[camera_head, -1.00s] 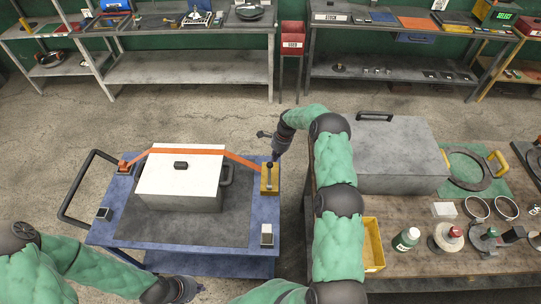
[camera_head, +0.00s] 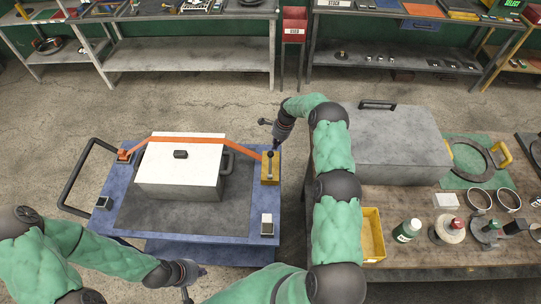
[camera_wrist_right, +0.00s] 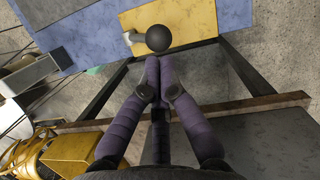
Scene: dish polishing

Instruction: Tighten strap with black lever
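An orange strap (camera_head: 203,140) runs over the white lid of a grey box (camera_head: 178,187) on the blue cart (camera_head: 193,232). Its left end meets an orange bracket (camera_head: 124,155); its right end meets a yellow block (camera_head: 270,177). The black lever (camera_head: 270,157) stands on this block; its round knob (camera_wrist_right: 158,38) shows in the right wrist view. My right gripper (camera_head: 275,148) is beside the lever. In the wrist view its fingers (camera_wrist_right: 159,62) are together and empty, just short of the knob. My left gripper (camera_head: 191,284) is by the cart's front edge, its fingers unclear.
My right arm passes between cart and bench. Shelves line the back wall. The floor (camera_head: 60,110) behind the cart is clear.

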